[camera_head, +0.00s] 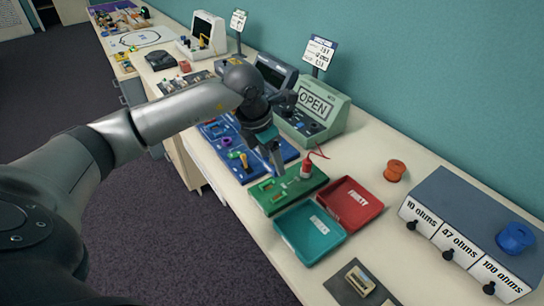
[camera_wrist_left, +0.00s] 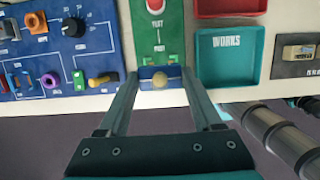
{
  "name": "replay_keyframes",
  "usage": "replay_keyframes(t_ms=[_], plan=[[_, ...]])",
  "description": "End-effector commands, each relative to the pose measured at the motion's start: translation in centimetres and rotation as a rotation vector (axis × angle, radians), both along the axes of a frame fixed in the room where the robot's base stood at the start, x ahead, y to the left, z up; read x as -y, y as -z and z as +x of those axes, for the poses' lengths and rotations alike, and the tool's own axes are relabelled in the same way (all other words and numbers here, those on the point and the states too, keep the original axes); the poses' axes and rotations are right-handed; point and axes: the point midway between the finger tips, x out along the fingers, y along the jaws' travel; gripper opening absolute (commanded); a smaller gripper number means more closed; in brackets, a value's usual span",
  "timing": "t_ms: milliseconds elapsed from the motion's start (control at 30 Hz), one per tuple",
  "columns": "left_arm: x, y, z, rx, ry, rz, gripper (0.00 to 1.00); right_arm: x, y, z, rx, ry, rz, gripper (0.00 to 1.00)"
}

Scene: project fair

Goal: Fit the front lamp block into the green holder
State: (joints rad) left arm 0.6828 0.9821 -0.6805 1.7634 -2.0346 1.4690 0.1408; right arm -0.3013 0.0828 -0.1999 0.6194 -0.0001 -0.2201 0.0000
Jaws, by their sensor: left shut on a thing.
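My left gripper (camera_head: 275,163) reaches over the project table from the left, fingers pointing down. In the left wrist view its two fingers (camera_wrist_left: 160,82) are shut on a small blue block with a round yellowish lamp (camera_wrist_left: 159,79), at the front end of a green board (camera_wrist_left: 144,38). In the head view the green board (camera_head: 312,184) lies beside the blue board, under and just right of the fingers, with a red button on it. The held block is not clear there. I cannot tell whether it is seated in the green holder. My right gripper is not in view.
A blue board (camera_head: 228,150) with knobs and a yellow lever lies left of the green board. A teal tray (camera_head: 285,238) and a red tray (camera_head: 373,209) lie to its right. The OPEN console (camera_head: 337,122) stands behind. An orange spool (camera_head: 396,170) stands farther right.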

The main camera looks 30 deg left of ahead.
Motion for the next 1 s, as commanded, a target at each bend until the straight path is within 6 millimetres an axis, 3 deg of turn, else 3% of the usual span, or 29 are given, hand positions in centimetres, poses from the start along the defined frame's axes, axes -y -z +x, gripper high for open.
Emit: replay_keyframes(t_ms=[167,700,1000], plan=[[0.0,1.5,0.0,0.000,0.000,-0.001,0.11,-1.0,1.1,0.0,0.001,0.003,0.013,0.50],[0.0,6.6,0.0,0.000,0.000,-0.001,0.11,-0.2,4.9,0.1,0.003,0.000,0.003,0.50],[0.0,7.1,0.0,0.000,0.000,-0.001,0.11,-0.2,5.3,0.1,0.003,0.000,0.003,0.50]])
